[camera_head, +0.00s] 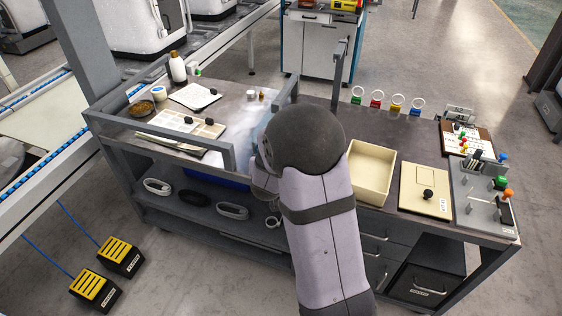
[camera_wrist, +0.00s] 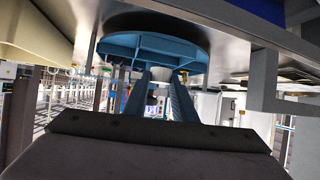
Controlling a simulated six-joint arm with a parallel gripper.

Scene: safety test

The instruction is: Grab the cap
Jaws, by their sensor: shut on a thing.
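In the wrist view, the two blue-grey fingers of my gripper (camera_wrist: 159,76) reach up to a wide, round blue piece (camera_wrist: 120,45). It has a ribbed rim and a dark, flat round face above it, and it looks like the cap. My gripper is shut on it. In the head view, my large grey and black arm covers the middle of the workbench (camera_head: 390,143). It hides the gripper and the cap there.
Right of my arm are a cream open box (camera_head: 371,172) and a beige board (camera_head: 424,190) with a black knob. Small coloured ring stands (camera_head: 396,103) line the back edge. A grey rail (camera_head: 180,148) runs along the bench's left front. A hazy, see-through patch (camera_head: 252,122) lies left of my arm.

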